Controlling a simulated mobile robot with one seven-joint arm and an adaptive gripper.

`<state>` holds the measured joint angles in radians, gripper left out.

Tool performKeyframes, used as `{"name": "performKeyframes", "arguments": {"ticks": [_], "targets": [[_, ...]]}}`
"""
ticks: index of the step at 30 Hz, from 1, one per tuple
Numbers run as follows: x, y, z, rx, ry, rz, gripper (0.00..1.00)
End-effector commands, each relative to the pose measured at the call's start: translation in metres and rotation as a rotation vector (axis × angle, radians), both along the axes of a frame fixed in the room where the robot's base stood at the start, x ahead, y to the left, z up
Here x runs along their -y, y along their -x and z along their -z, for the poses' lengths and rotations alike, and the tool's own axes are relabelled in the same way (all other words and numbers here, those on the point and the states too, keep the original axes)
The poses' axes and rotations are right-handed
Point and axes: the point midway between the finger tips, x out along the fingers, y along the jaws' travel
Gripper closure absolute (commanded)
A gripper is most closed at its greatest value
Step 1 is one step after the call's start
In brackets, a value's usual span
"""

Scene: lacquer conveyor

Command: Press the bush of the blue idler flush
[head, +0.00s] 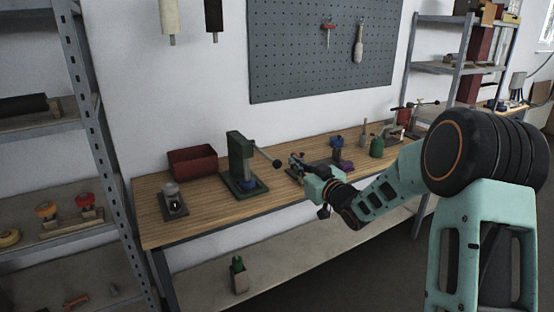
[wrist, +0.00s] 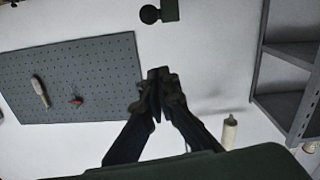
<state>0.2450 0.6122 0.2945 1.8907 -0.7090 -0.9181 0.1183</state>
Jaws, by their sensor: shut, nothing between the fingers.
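The blue idler (head: 249,186) appears as a small blue part low in a dark green press (head: 238,152) on the wooden bench. Its bush is too small to make out. The press has a lever ending in a black ball (head: 277,163) on its right. In the wrist view, which is turned upside down, the ball (wrist: 150,14) and part of the press (wrist: 170,9) show at the top edge. My gripper (head: 296,161) is just right of the ball in the head view; whether it touches cannot be told. Its fingers (wrist: 158,73) are together and empty.
Shelves (head: 95,130) flank the left end. A pegboard (head: 300,60) hangs behind.

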Motion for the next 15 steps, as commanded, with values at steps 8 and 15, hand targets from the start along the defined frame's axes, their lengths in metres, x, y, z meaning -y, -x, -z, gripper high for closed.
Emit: {"name": "performKeyframes", "arguments": {"ticks": [8,15], "targets": [[-0.020,-0.029,0.000,-0.001,-0.001,-0.003,1.00],[-0.042,-0.065,0.001,-0.001,-0.001,-0.002,1.00]]}}
